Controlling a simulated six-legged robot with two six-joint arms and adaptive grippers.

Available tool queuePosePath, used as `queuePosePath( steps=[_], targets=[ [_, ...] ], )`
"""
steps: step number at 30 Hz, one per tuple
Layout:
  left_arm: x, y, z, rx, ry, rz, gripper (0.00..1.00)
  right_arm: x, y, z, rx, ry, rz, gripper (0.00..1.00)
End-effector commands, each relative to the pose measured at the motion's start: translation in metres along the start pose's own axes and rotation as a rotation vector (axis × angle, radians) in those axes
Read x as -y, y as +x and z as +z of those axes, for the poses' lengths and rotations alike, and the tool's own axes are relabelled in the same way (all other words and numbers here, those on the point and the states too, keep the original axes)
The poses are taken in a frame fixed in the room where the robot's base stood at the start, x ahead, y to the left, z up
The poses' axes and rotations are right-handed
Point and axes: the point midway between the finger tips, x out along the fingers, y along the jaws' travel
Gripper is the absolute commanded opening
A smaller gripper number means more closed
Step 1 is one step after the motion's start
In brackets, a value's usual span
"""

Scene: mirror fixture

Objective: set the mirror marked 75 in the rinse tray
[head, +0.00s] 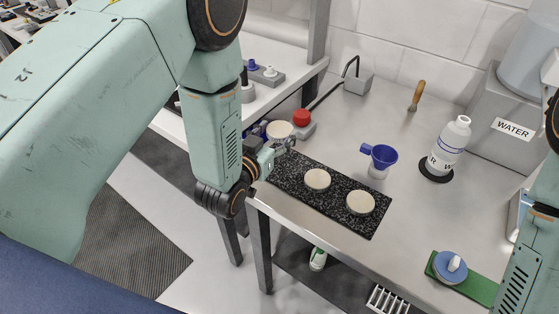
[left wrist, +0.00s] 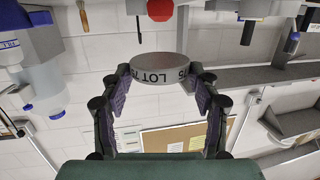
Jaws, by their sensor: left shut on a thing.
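My left gripper (head: 278,150) is shut on a pale round mirror (head: 280,130) beyond the left end of the black speckled slab. In the left wrist view, the fingers (left wrist: 160,90) grip this mirror (left wrist: 152,76) by its rim. Its rim reads "LOT" and what looks like 75, partly hidden by a finger. Two similar pale discs, one nearer the middle (head: 317,180) and one farther right (head: 360,203), lie flat on the slab (head: 337,207); their marks are not readable. I cannot identify the rinse tray for sure. My right gripper is out of the head view.
A red-capped item (head: 302,118) stands close beyond the held mirror. A blue lidded item (head: 449,267) sits on a green mat (head: 482,289).

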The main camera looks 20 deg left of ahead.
Motion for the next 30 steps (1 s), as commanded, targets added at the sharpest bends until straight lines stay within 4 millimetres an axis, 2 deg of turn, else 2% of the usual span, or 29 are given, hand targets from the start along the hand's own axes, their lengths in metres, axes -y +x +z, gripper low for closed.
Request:
queuePosePath(
  steps=[11,18,25,30],
  targets=[
    [0.001,0.0,0.003,0.001,0.0,-0.008,0.25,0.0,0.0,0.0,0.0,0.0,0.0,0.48],
    [0.001,0.006,0.042,0.002,0.0,-0.008,0.25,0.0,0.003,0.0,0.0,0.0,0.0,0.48],
    [0.001,0.009,0.063,0.0,0.0,-0.007,0.25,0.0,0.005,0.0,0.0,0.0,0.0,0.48],
    [0.001,0.013,0.087,0.0,0.0,-0.007,0.25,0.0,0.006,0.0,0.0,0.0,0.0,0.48]
  ],
)
